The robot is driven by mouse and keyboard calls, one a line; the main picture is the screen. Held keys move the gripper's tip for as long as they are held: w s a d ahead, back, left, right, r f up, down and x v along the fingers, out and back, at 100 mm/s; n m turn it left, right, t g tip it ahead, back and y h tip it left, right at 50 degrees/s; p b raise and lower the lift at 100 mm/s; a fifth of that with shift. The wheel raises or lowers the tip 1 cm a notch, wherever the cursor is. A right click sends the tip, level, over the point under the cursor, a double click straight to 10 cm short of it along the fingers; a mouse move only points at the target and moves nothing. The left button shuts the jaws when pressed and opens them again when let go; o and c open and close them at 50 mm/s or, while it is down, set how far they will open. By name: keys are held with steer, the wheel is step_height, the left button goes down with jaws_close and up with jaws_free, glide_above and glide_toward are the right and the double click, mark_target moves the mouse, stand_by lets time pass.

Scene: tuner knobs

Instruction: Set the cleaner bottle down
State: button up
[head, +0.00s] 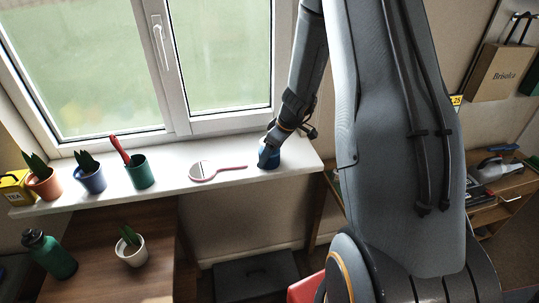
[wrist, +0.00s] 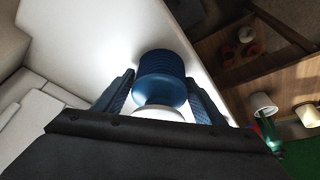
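The blue cleaner bottle (head: 269,160) is at the right part of the white windowsill, mostly covered by my gripper (head: 267,150) in the head view. In the wrist view the bottle (wrist: 162,70) shows a ribbed blue body and a white part close to the camera. My gripper's fingers (wrist: 162,88) lie along both sides of it and appear shut on it. The bottle looks upright. Its base is at or just above the sill; I cannot tell whether it touches.
The windowsill (head: 300,160) also holds a pink hand mirror (head: 204,171), a green cup (head: 140,172), a blue plant pot (head: 91,180) and a terracotta pot (head: 46,186). A desk below bears a green bottle (head: 52,256) and a white pot (head: 131,252). The window is behind.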

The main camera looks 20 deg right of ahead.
steer(key=shift+o, duration=1.2)
steer(key=shift+r, duration=0.1)
steer(key=shift+r+p, duration=0.15)
steer(key=shift+p, duration=0.2)
steer(key=b+v, duration=0.4)
steer(key=v, duration=0.7)
steer(key=s+a+m+g+h, duration=0.1)
steer(key=s+a+m, duration=0.2)
steer(key=s+a, duration=0.4)
steer(key=s+a+m+h, duration=0.1)
steer(key=s+a+m, duration=0.2)
steer(key=s+a, duration=0.4)
steer(key=s, duration=0.4)
steer(key=shift+s+m+g, duration=0.25)
steer(key=shift+m+g, duration=0.05)
steer(key=shift+g, duration=0.1)
steer(key=shift+a+f, duration=0.1)
steer(key=shift+f, duration=0.15)
